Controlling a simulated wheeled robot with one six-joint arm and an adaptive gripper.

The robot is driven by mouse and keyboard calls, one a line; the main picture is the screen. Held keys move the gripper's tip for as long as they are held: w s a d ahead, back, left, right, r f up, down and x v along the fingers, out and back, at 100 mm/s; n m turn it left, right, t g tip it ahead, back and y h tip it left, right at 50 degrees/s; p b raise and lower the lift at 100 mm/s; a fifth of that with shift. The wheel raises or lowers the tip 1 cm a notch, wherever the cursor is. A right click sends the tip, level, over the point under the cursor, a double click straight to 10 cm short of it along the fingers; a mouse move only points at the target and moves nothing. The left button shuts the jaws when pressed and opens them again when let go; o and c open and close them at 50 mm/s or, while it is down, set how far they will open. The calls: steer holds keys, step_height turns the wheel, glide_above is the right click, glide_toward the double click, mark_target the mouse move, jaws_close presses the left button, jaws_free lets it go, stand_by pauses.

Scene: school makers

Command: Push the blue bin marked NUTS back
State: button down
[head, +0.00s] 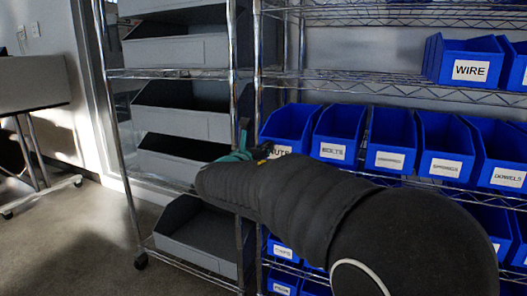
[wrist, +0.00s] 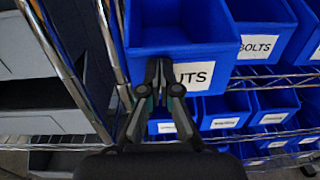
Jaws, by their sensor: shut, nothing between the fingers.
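The blue bin marked NUTS (head: 284,128) stands at the left end of the middle row on the wire shelf. In the head view my arm covers part of its label. In the wrist view the NUTS bin (wrist: 172,28) fills the upper middle, and its white label (wrist: 195,74) reads "UTS", the first letter hidden by my fingers. My gripper (wrist: 158,66) is shut and empty, with its fingertips in front of the bin's front face. I cannot tell whether they touch it. In the head view my gripper (head: 258,150) is mostly hidden behind my arm.
The BOLTS bin (head: 337,135) stands just right of the NUTS bin, with several more blue bins further right. A chrome post (wrist: 62,60) rises close on the left. Grey bins (head: 180,108) fill the rack at left. More blue bins (wrist: 225,110) sit on the shelf below.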

steer(key=p+x, duration=0.1)
steer(key=x, duration=0.5)
steer(key=shift+w, duration=0.25)
